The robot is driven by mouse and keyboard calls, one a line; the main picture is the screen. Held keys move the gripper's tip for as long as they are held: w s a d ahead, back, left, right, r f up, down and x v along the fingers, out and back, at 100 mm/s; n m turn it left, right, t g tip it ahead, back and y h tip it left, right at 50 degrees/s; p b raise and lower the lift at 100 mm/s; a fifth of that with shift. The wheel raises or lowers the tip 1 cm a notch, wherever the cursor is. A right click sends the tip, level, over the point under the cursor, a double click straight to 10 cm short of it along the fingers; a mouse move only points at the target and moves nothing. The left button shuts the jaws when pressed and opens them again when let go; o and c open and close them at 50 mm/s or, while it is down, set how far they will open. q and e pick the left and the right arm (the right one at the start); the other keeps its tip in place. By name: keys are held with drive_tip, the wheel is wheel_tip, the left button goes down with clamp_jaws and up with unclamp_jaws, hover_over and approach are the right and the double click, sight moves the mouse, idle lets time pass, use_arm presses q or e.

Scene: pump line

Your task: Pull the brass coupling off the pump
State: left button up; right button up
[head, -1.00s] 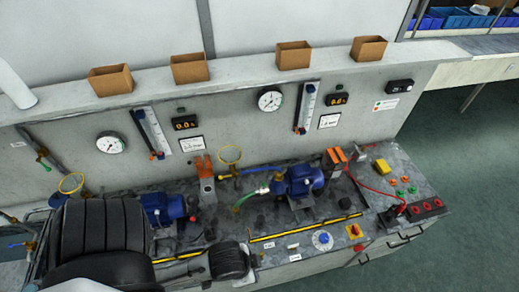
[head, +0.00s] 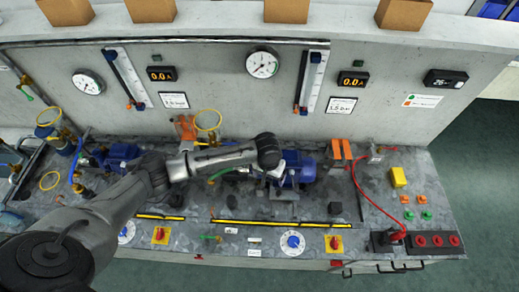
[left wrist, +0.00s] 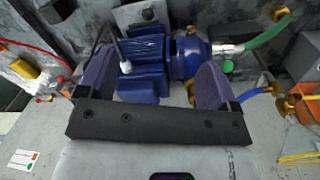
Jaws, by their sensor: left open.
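The blue pump (head: 300,170) stands on the bench; it fills the top middle of the left wrist view (left wrist: 148,58). A pale metallic coupling (left wrist: 228,50) joins the pump's round end to a green hose (left wrist: 268,33). I cannot clearly make out its brass colour. In the head view my gripper hides the coupling, and the green hose (head: 222,172) shows beside it. My left gripper (left wrist: 156,60) is open, its two purple pads apart and the pump in view between and beyond them. In the head view it (head: 270,158) is over the pump's left part. My right gripper is out of view.
Another blue pump (head: 122,155) stands further left. An orange bracket (head: 340,150) and a red cable (head: 362,190) are right of the near pump. A yellow-black strip (head: 285,224) runs along the front. The wall with gauges (head: 263,64) rises behind.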

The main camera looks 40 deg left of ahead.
use_arm(q)
drive_tip(key=w+a+r+n, duration=0.1)
drive_tip(key=w+a, duration=0.1)
drive_tip(key=a, duration=0.1)
drive_tip(key=w+a+n+b, duration=0.1)
drive_tip(key=w+a+n, duration=0.1)
drive_tip(key=a, duration=0.1)
drive_tip(key=w+a+r+n+b, duration=0.1)
drive_tip(key=w+a, duration=0.1)
drive_tip(key=a, duration=0.2)
drive_tip(key=shift+w+r+y, duration=0.1)
drive_tip(key=shift+r+y, duration=0.25)
drive_tip(key=shift+y, duration=0.05)
drive_tip(key=shift+f+b, duration=0.7)
drive_tip(key=shift+b, duration=0.4)
wheel_tip(320, 180, down, 3)
drive_tip(key=b, duration=0.4)
drive_tip(key=shift+r, duration=0.15)
drive_tip(key=shift+d+f+p, duration=0.1)
drive_tip(key=shift+f+p, duration=0.2)
drive_tip(key=shift+f, duration=0.05)
drive_tip(key=shift+p, duration=0.3)
drive_tip(key=shift+p, duration=0.4)
drive_tip(key=shift+f, duration=0.1)
